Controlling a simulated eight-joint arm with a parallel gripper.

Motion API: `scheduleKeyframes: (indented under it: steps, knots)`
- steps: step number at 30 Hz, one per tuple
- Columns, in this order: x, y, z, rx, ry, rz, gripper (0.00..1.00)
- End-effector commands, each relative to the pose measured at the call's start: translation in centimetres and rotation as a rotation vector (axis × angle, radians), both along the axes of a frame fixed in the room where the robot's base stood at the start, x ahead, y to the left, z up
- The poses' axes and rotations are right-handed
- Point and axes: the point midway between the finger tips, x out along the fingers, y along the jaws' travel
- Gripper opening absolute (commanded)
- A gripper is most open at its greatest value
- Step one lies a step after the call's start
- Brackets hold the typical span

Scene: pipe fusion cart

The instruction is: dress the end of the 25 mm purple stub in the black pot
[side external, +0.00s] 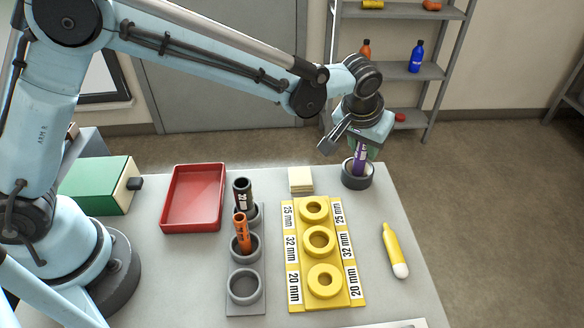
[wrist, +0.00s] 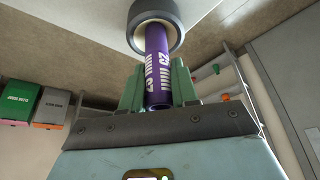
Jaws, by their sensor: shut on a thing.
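The purple stub (side external: 360,154) is held in my gripper (side external: 365,150) over the black pot (side external: 358,179) at the back right of the table. In the side view its lower end is inside the pot's mouth, and the stub looks about upright. In the wrist view the stub (wrist: 157,62) lies between the two green fingers (wrist: 158,88), with white "25 mm" lettering on it. Its far end meets the pale inside of the pot (wrist: 155,22). How deep the end sits is hidden by the rim.
A grey rack (side external: 245,309) holds a black stub (side external: 242,194) and an orange stub (side external: 241,232); its front cup is empty. A yellow block with rings (side external: 342,300), a red tray (side external: 193,228), a pale pad stack (side external: 300,180) and a yellow marker-like tube (side external: 393,248) lie around.

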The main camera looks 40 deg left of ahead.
Motion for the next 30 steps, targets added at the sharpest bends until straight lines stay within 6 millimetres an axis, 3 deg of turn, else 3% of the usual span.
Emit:
scheduleKeyframes:
  steps: [6, 11, 30]
  knots:
    - [0.01, -0.05, -0.09, 0.001, 0.002, 0.195, 0.0]
    - [-0.01, -0.04, -0.12, -0.002, 0.001, 0.22, 0.0]
    - [-0.03, 0.05, -0.01, 0.0, 0.003, -0.356, 0.0]
